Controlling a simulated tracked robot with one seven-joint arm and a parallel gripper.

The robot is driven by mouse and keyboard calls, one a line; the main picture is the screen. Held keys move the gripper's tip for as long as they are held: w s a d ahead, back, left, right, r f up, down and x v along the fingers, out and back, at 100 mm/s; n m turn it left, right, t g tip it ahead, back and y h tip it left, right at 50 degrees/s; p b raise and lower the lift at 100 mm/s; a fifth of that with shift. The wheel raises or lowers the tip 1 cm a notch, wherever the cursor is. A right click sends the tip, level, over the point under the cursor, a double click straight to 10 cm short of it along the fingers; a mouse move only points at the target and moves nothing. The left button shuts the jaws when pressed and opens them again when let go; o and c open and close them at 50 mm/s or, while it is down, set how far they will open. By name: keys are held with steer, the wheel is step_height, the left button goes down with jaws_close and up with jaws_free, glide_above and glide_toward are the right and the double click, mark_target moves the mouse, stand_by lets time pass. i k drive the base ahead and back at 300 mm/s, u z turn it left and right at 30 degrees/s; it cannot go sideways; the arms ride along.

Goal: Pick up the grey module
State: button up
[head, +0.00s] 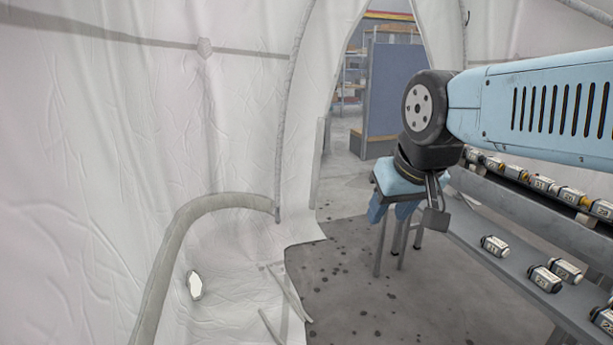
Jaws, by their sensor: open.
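My gripper (390,213) hangs below the wrist of my light blue arm near the middle right of the head view. Its two blue fingers point down and stand apart, with nothing seen between them. Several grey-white modules with dark ends and number labels lie on the lower grey shelf at the right. One module (495,245) lies alone nearest the gripper; a pair, a front module (545,278) and a back one (566,271), lies further right. Another (603,319) is cut by the right edge. Which one is the grey module I cannot tell. My gripper is left of them all, apart from them.
The lower shelf (510,262) has bare room between modules. An upper rack (540,212) holds a row of similar modules with some yellow parts, partly behind my arm. Grey stool-like legs (379,250) stand behind my gripper.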

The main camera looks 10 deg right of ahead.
mark_target(536, 181)
steer(key=z, duration=0.3)
steer(key=i, duration=1)
steer(key=z, duration=1.1)
steer(key=i, duration=0.85)
steer(key=z, duration=0.7)
steer(key=k, duration=0.8)
steer(key=z, duration=0.2)
steer(key=i, duration=0.9)
steer(key=u, duration=0.1)
